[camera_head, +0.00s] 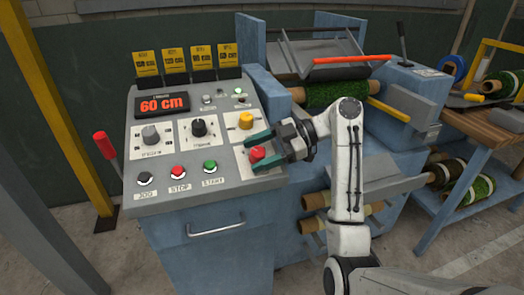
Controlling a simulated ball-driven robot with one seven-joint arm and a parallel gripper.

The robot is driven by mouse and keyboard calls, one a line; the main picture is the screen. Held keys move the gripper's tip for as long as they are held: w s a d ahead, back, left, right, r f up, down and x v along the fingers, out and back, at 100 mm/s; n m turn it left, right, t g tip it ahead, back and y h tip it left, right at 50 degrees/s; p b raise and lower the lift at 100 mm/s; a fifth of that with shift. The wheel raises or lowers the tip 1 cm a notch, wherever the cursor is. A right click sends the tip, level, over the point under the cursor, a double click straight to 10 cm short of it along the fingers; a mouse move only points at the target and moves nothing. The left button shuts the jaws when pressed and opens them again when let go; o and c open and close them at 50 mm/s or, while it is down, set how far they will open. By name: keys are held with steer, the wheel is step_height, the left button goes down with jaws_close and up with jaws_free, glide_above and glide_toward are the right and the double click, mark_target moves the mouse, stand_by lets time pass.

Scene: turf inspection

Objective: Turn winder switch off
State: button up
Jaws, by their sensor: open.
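The control panel (217,145) is a sloping grey face on a blue cabinet. A red rotary knob (257,154) sits on a pale plate at its lower right. My gripper (252,156) reaches in from the right, with teal fingers open on either side of this red knob, one above and one below. I cannot tell whether they touch it. A yellow knob (246,120) on another plate is just above. The labels are too small to read or partly hidden, so which knob is the winder switch cannot be told.
Two dials, a black one (199,127) and a grey one (151,135), sit left of the knobs. Below are buttons JOG (144,178), STOP (178,172) and START (210,166). A display (162,104) reads 60 cm. A red-handled lever (105,146) stands at the panel's left.

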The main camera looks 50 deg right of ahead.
steer(key=v, duration=1)
steer(key=shift+s+d, duration=0.25)
steer(key=shift+d, duration=0.05)
steer(key=shift+r, duration=0.1)
stand_by(0.3)
